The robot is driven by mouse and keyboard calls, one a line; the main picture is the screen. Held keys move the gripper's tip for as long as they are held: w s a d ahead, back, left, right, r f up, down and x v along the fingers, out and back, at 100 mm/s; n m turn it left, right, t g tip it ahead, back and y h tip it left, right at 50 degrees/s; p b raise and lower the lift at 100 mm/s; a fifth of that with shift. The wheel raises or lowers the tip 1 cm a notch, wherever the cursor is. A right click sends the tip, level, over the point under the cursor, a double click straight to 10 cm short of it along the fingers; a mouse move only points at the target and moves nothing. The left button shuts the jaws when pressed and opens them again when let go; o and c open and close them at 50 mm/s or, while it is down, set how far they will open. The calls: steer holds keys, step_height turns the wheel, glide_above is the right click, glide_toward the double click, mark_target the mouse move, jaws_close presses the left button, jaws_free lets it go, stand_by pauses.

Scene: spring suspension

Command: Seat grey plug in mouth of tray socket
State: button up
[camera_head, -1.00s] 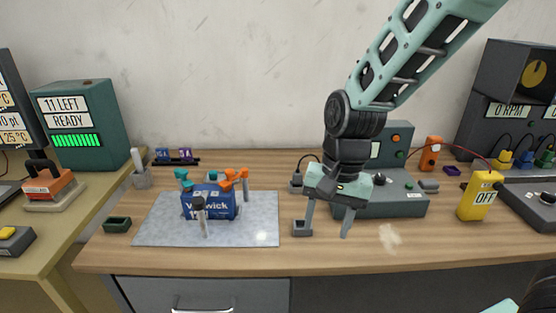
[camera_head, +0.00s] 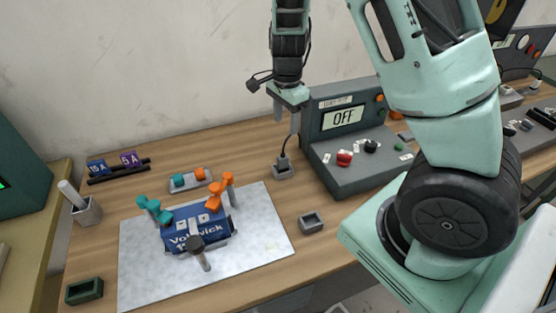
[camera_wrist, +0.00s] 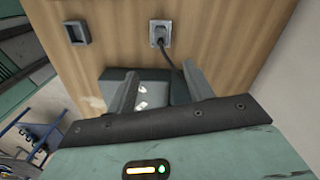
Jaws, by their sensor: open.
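The grey plug (camera_head: 283,161) stands upright in a small grey holder (camera_head: 284,173) beside the console, with a black cord rising from it. The plug also shows in the wrist view (camera_wrist: 158,32). A second square grey socket (camera_head: 312,224) stands apart, nearer the table's front edge, its dark mouth empty. It shows at the upper left of the wrist view (camera_wrist: 77,33). I cannot tell for certain which one is the tray socket. My gripper (camera_head: 286,121) is open and empty, fingers pointing down, above the plug and not gripping it.
The console (camera_head: 345,150) reading OFF stands just right of the plug. A blue battery (camera_head: 198,235) with teal and orange clamps sits on a grey mat (camera_head: 140,275).

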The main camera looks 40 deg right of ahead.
mark_target(283, 153)
step_height(283, 153, down, 9)
steer(key=shift+f+p, duration=0.15)
steer(key=shift+p, duration=0.2)
steer(key=shift+w+a+f+p, duration=0.1)
steer(key=shift+f+p, duration=0.2)
steer(key=shift+f, duration=0.55)
steer(key=shift+s+a+f+p, duration=0.1)
steer(key=shift+f+p, duration=0.15)
steer(key=shift+f, duration=0.65)
steer(key=shift+w+a+f+p, duration=0.1)
steer(key=shift+f+p, duration=0.2)
steer(key=shift+f, duration=0.55)
jaws_close()
